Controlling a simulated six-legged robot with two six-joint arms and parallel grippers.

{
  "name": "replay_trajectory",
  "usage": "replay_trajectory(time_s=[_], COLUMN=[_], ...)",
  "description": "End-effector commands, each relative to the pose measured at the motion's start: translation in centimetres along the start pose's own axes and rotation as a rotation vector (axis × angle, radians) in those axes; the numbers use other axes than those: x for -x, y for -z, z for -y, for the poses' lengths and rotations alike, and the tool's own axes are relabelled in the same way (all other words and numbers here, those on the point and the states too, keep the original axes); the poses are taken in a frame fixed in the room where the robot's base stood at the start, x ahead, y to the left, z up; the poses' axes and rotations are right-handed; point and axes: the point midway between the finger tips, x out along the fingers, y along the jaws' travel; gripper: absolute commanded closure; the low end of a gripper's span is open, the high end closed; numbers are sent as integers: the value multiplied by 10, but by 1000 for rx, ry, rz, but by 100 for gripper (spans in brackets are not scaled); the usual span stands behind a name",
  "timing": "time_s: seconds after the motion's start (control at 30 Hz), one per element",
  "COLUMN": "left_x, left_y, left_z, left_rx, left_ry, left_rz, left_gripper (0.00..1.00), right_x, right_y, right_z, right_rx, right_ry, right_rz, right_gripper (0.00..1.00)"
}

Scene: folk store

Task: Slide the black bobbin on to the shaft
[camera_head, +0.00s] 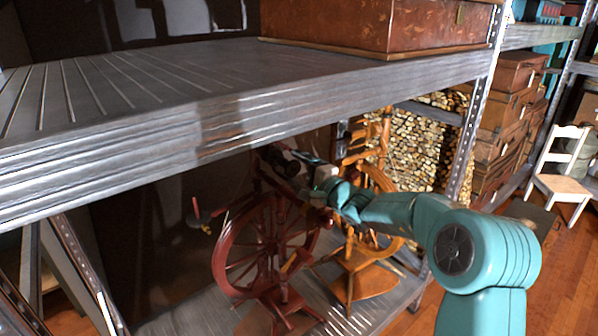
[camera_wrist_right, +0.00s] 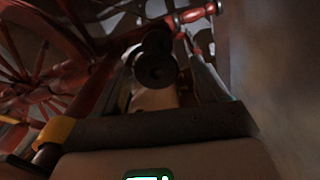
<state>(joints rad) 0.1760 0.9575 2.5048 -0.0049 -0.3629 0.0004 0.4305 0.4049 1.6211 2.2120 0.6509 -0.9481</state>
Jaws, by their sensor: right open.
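My right gripper (camera_head: 283,160) reaches under the metal shelf, at the top of a dark red spinning wheel (camera_head: 262,246). In the right wrist view its two fingers (camera_wrist_right: 165,75) stand apart. A black bobbin (camera_wrist_right: 155,70) shows between them, seen nearly end-on with two round flanges. Whether the fingers touch it cannot be told. Red parts of the spinning wheel (camera_wrist_right: 40,60) lie at the left, and a turned red piece with pale rings (camera_wrist_right: 195,14) is beyond the fingertips. The shaft cannot be made out clearly. My left gripper is not in view.
The grey upper shelf (camera_head: 180,120) hangs over my right arm. An orange wooden spinning wheel (camera_head: 365,265) stands close at the right. A metal upright (camera_head: 470,130) is beyond it. A plain wall (camera_wrist_right: 275,70) borders the gripper's right side. A brown trunk (camera_head: 375,25) sits on top.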

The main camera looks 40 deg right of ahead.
Motion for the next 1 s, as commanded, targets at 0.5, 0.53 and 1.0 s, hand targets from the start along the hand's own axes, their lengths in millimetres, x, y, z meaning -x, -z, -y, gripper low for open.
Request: replay_trajectory(time_s=[0.5,0.53,1.0], left_x=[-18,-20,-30], left_y=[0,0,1], left_z=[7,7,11], left_rx=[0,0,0], left_ry=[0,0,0], left_rz=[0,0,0], left_gripper=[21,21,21], right_x=[68,77,162], right_y=[2,2,0], right_z=[-4,-3,0], right_rx=[1,1,1], right_ry=[-3,-2,1], right_rz=[-5,-5,-2], right_gripper=[21,21,21])
